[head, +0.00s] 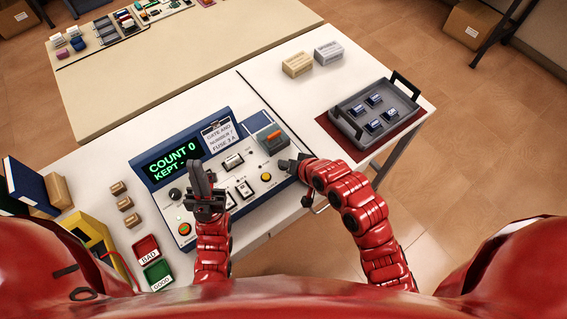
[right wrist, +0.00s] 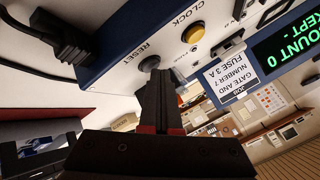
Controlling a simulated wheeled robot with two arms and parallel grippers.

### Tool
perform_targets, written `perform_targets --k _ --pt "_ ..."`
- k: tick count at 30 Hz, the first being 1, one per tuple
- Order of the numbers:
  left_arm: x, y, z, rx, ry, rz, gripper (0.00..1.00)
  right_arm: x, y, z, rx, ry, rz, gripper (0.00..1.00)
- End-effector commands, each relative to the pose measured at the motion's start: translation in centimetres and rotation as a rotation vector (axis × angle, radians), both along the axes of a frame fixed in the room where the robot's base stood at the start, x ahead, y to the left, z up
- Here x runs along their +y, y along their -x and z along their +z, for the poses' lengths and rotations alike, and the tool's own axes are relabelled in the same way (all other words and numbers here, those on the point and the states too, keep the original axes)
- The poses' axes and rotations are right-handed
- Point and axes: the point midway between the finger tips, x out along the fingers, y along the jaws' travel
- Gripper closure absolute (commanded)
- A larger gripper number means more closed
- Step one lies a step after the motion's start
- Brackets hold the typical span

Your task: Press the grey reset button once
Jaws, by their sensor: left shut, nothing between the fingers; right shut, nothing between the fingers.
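The grey reset button (right wrist: 149,63) shows in the right wrist view on the white panel, beside the word RESET. In the head view my right gripper covers it. My right gripper (head: 282,163) is shut and empty at the panel's right end; its fingertips (right wrist: 158,80) are right by the button. I cannot tell whether they touch it. The console (head: 215,160) has a display (head: 172,160) reading COUNT 0 and KEPT. My left gripper (head: 200,172) is shut and empty, upright over the console's left part.
A yellow CLOCK button (right wrist: 193,34) sits next to the reset button. A grey tray (head: 345,118) with several blue parts stands at the right. Red BAD (head: 145,244) and green GOOD (head: 156,270) bins lie at the front left. A black plug (right wrist: 60,35) is near the console's edge.

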Motion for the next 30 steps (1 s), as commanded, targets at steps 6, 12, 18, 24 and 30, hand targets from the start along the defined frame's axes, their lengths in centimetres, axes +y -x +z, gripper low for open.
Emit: perform_targets --k 6,12,18,24,30 --pt "0.0 0.0 0.8 0.000 0.000 0.000 1.00 0.1 0.0 1.4 -0.001 -0.002 0.001 1.00" --pt "0.0 0.0 0.8 0.000 0.000 0.000 1.00 0.0 0.0 1.4 0.000 -0.001 0.001 1.00" --pt "0.0 0.0 0.9 0.000 0.000 0.000 1.00 0.0 0.0 1.5 0.000 -0.001 0.001 1.00" --pt "0.0 0.0 1.8 0.000 0.000 0.000 1.00 0.0 0.0 3.1 -0.001 0.000 -0.001 1.00" --pt "0.0 0.0 2.9 0.000 0.000 0.000 1.00 0.0 0.0 5.1 -0.001 -0.002 -0.001 1.00"
